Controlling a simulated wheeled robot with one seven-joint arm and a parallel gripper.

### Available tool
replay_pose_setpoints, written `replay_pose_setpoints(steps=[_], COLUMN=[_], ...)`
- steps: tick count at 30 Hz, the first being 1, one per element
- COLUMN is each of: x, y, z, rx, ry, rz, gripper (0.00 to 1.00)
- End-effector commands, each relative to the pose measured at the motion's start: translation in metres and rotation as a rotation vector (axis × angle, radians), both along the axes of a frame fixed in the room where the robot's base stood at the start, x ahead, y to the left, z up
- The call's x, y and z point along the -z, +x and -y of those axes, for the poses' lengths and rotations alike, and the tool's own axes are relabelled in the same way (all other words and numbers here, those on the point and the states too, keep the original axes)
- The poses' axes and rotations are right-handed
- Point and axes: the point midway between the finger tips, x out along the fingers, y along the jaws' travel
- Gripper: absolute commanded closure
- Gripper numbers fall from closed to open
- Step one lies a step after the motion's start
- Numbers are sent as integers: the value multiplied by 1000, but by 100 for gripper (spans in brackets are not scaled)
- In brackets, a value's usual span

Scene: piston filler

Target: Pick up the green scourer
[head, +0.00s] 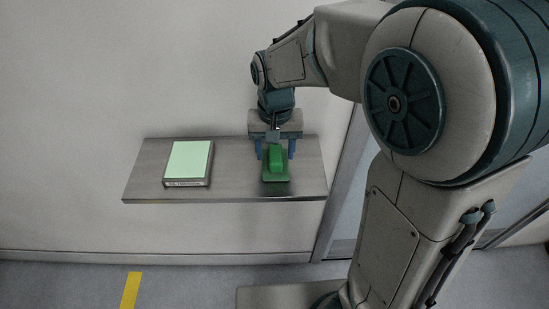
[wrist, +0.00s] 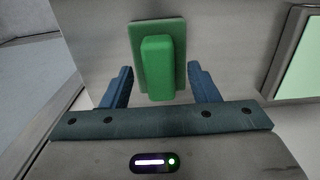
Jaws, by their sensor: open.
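The green scourer (head: 276,174) has a flat pad with a raised block-like handle and lies on the grey metal shelf (head: 235,191), right of its middle. It also shows in the wrist view (wrist: 158,68), ahead of and between the two blue fingers. My gripper (head: 275,150) is above the scourer and points down. Its fingers are apart, one on each side of the handle, and a gap shows on both sides in the wrist view (wrist: 160,85). How far the fingertips are above the pad cannot be told.
A box or pad with a pale green top (head: 189,160) lies on the left part of the shelf, well apart from the scourer. It shows at the right edge in the wrist view (wrist: 303,60). The wall (head: 120,70) is right behind the shelf. Bare shelf lies between the two items.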

Motion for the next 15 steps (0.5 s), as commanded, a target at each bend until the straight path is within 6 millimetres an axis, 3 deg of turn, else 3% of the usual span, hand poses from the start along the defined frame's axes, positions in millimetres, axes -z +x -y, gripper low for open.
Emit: replay_pose_setpoints(steps=[4, 11, 15], x=[13, 15, 14], y=[0, 0, 0], z=[0, 0, 0], rx=[0, 1, 1], ry=[0, 1, 1], rz=[-2, 1, 1], gripper=[45, 45, 84])
